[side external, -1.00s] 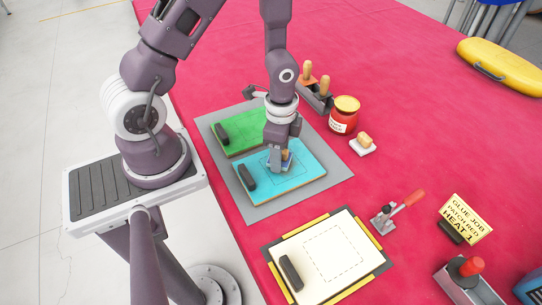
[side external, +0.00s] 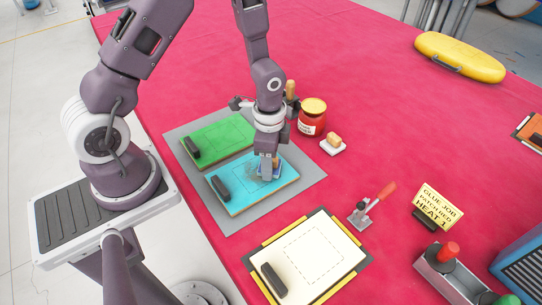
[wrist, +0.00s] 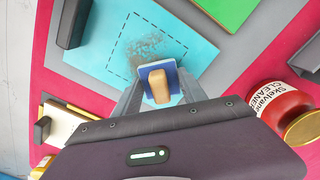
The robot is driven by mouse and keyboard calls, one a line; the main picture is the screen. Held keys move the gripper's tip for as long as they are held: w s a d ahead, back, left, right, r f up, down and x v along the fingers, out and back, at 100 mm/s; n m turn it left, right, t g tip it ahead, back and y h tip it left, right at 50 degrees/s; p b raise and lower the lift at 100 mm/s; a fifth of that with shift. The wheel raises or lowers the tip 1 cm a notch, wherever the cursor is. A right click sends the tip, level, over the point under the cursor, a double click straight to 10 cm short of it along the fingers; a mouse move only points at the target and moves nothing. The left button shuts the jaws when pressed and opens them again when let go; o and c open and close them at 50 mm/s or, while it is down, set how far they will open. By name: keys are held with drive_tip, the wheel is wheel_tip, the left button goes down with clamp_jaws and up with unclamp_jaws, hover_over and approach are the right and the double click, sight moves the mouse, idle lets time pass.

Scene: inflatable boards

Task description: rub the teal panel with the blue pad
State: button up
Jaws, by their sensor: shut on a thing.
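The teal panel (side external: 240,201) lies flat on a grey mat, with a dashed square and a black grip at its left end. In the wrist view the teal panel (wrist: 110,70) shows a speckled brownish-grey smudge (wrist: 148,50) inside the dashed outline. My gripper (side external: 268,174) is low over the panel's right part. It is shut on the wooden handle of the blue pad (wrist: 151,69), which is beside the smudge in the wrist view. The pad's underside is hidden, so I cannot tell whether it touches the panel.
A green panel (side external: 209,140) lies behind on the grey mat (side external: 302,192). A red cleaner jar (side external: 312,119) and a wooden-handled block on a white dish (side external: 333,144) stand right. A cream board (side external: 316,252) lies in front; a red-handled clamp (side external: 371,208) stands near it.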

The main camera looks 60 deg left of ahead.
sight(248, 182)
drive_tip(key=shift+s+f, duration=0.1)
drive_tip(key=shift+s, duration=1.15)
drive_tip(key=shift+s+r, duration=0.2)
drive_tip(key=shift+s, duration=0.55)
drive_tip(key=shift+s+r, duration=0.15)
drive_tip(key=shift+s, duration=0.55)
drive_tip(key=shift+s+f, duration=0.1)
drive_tip(key=shift+s, duration=1.35)
drive_tip(key=shift+w, duration=4.35)
drive_tip(key=shift+w+f, duration=0.2)
drive_tip(key=shift+w, duration=0.45)
drive_tip(key=shift+s+r, duration=0.1)
drive_tip(key=shift+r, duration=3.85)
